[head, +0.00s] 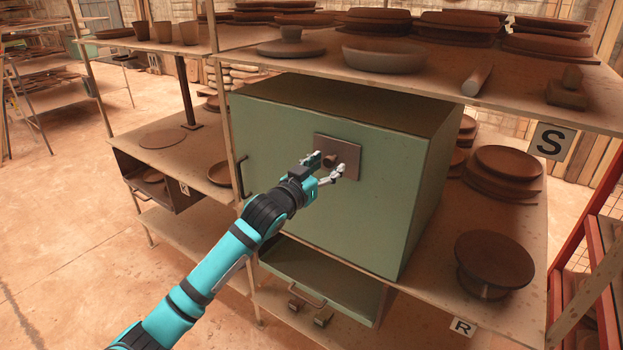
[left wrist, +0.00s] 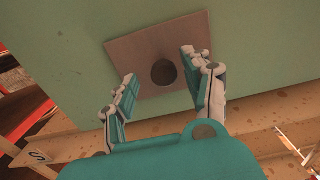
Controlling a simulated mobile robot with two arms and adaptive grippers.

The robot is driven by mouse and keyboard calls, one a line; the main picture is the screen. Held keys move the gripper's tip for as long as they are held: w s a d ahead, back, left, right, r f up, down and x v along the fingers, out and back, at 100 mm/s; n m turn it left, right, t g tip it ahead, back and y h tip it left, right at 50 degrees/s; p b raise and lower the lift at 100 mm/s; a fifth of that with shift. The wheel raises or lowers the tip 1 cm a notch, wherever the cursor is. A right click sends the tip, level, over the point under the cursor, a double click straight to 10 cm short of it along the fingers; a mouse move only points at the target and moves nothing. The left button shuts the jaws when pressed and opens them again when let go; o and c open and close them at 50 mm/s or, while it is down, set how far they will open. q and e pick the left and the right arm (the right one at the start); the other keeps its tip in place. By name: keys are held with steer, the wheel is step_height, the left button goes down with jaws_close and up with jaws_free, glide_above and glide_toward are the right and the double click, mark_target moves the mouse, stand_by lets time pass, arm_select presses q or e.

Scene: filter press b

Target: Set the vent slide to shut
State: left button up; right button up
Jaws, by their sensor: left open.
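A green cabinet (head: 385,200) stands on the shelf, with a brownish square plate (head: 350,150) on its front face. A small dark round knob (head: 330,159) is at the middle of the plate; I take it for the vent slide's knob. My left gripper (head: 327,166) is open in front of the plate. In the left wrist view the knob (left wrist: 163,73) shows between the fingers of the gripper (left wrist: 158,66), with a gap on each side. I cannot tell how deep the fingertips reach around it. The plate also shows there (left wrist: 140,50). My right gripper is not in view.
The cabinet has a dark handle (head: 240,178) at its left edge. An open green drawer (head: 330,285) is below it. An upper shelf (head: 430,75) with clay plates and bowls runs above. A dark round stand (head: 494,262) is at the right.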

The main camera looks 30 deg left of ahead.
arm_select(q)
steer(key=s, duration=0.9)
steer(key=shift+s+a, duration=0.35)
steer(key=shift+s, duration=0.05)
steer(key=a+f+n+g+y, duration=0.1)
steer(key=a+f+g, duration=0.1)
steer(key=f, duration=1)
steer(key=a+f+g+y, duration=0.1)
steer(key=a+f+g, duration=0.1)
steer(key=f, duration=1.1)
steer(key=s+d+f+g+b, duration=0.15)
steer(key=s+f, duration=0.35)
steer(key=f, duration=0.6)
steer(key=s+a+f+g, duration=0.1)
steer(key=s+f+g, duration=0.3)
steer(key=f, duration=0.8)
steer(key=s+d+f+m+g, duration=0.1)
steer(key=s+d+f, duration=0.3)
steer(key=s+f, duration=0.4)
steer(key=s+d+f+g+b, duration=0.1)
steer(key=s+d+f+g, duration=0.3)
steer(key=s+f, duration=0.5)
steer(key=s+d+f+m+g, duration=0.1)
steer(key=s+d+f, duration=0.3)
steer(key=s, duration=1.9)
step_height(320, 180, down, 4)
steer(key=shift+s+d+f+m+g+h, duration=0.2)
steer(key=shift+d+m+g+h, duration=0.15)
steer(key=shift+g, duration=0.4)
